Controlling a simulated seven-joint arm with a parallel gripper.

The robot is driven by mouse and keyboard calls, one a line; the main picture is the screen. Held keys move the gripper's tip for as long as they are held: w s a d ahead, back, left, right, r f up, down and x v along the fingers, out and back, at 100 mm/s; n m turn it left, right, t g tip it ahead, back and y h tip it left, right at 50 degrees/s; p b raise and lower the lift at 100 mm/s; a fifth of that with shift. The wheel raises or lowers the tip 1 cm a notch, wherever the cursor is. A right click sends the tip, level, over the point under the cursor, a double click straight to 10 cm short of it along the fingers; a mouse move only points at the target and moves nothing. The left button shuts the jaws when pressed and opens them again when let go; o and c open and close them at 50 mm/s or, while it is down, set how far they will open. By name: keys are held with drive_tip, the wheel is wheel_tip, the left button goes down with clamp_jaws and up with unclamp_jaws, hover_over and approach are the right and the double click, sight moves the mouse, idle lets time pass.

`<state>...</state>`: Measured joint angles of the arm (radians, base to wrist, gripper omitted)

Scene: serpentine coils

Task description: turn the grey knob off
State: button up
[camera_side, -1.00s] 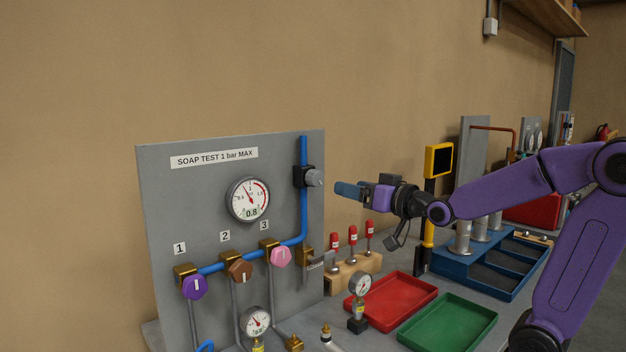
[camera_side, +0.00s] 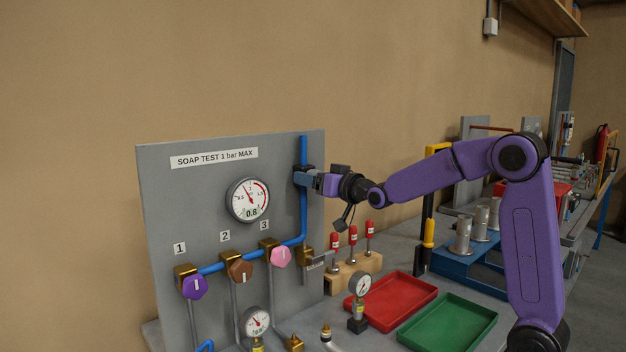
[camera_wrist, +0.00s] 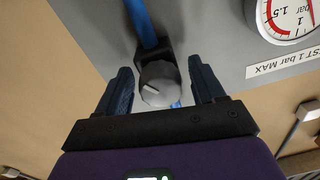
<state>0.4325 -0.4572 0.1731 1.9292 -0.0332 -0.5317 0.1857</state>
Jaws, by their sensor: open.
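The grey knob (camera_wrist: 161,86) shows in the wrist view with a white mark on its face. It is on a black block on the blue pipe (camera_wrist: 141,22) of the grey panel (camera_side: 175,210). My gripper (camera_wrist: 161,82) is open, with one finger on each side of the knob. Gaps show between the fingers and the knob, clearer on the right. In the side view my gripper (camera_side: 303,179) is at the knob's place and hides the knob. The black block shows just behind the fingers.
A round gauge (camera_side: 249,199) reading about 0.8 is left of the knob. Purple (camera_side: 194,286), brown (camera_side: 240,270) and pink (camera_side: 281,256) knobs sit lower on the panel. Red-topped pieces in a wooden block (camera_side: 352,272), a red tray (camera_side: 391,301) and a green tray (camera_side: 447,323) lie below my arm.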

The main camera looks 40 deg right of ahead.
drive_tip(key=shift+w, duration=0.25)
drive_tip(key=c, duration=1.1)
drive_tip(key=shift+o, duration=0.3)
drive_tip(key=shift+n, duration=0.3)
